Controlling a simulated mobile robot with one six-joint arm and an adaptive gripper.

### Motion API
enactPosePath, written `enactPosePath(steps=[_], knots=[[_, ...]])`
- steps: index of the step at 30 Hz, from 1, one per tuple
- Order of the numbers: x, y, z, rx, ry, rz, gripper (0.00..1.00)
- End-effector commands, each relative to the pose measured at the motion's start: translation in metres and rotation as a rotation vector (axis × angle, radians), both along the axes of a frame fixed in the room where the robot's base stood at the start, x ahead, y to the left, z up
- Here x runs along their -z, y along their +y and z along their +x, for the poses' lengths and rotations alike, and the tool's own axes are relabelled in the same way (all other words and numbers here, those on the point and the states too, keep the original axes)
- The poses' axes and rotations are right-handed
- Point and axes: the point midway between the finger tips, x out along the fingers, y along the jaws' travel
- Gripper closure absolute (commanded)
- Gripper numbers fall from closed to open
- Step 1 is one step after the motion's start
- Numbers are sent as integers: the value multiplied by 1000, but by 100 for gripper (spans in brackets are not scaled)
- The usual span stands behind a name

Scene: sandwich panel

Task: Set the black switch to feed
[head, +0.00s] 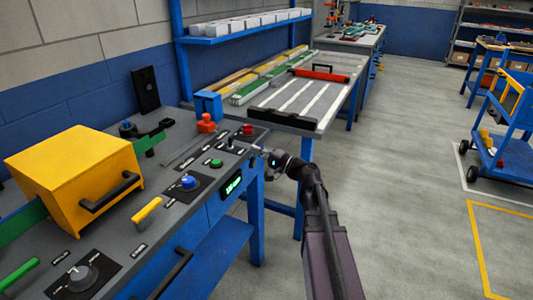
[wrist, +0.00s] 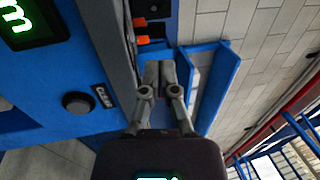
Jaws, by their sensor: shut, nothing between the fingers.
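My gripper (head: 262,151) is at the right end of the grey control bench, beside its front edge, near the small controls there. In the wrist view my gripper (wrist: 160,78) has its fingers together with nothing between them. A small dark upright switch (head: 230,142) stands on a black plate just left of my gripper in the head view, apparently apart from it. It looks like the black switch, but its setting and label are too small to read.
Near the switch are a red button (head: 248,130), a green button (head: 215,162) and a blue knob (head: 189,182). A yellow box (head: 75,175) with a black handle stands on the left. A green display (head: 232,183) is on the bench front.

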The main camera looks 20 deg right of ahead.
Motion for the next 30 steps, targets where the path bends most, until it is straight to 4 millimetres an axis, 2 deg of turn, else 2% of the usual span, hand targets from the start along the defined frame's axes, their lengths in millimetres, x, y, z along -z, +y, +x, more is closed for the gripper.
enactPosePath(steps=[6, 13, 19, 30], knots=[[-8, 22, 24, -1, 1, 1, 100], [-13, 40, 41, 0, 1, 1, 100], [-14, 47, 47, 0, 1, -1, 100], [-14, 47, 47, 1, 1, -1, 100]])
